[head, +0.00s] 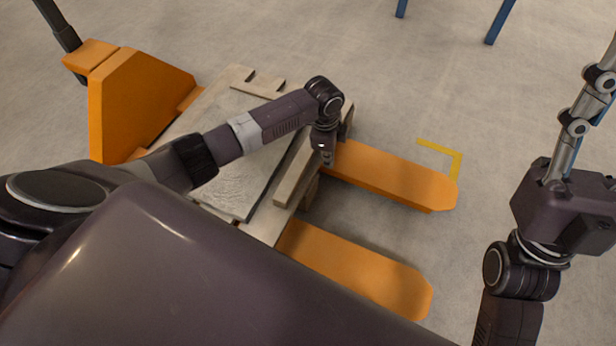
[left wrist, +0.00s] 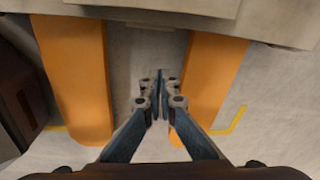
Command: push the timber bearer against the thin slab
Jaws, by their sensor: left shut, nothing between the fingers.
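The timber bearer (head: 293,178) is a pale wooden bar lying along the right side of the pallet top in the head view. The thin slab (head: 232,150) is a flat grey sheet to its left, partly covered by my left arm. A narrow strip of pallet shows between slab and bearer, so they look apart. My left gripper (head: 327,160) is shut and empty, pointing down just right of the bearer's far end; I cannot tell whether it touches. Its closed fingers also show in the left wrist view (left wrist: 160,88). My right gripper (head: 590,95) is at the right, away from the pallet, its fingers only partly visible.
The wooden pallet (head: 262,229) rests on an orange pallet truck (head: 140,95), whose two forks (head: 395,176) stick out to the right. A yellow corner mark (head: 458,160) is on the floor. Blue legs (head: 499,22) stand at the top. Concrete floor is clear right of the forks.

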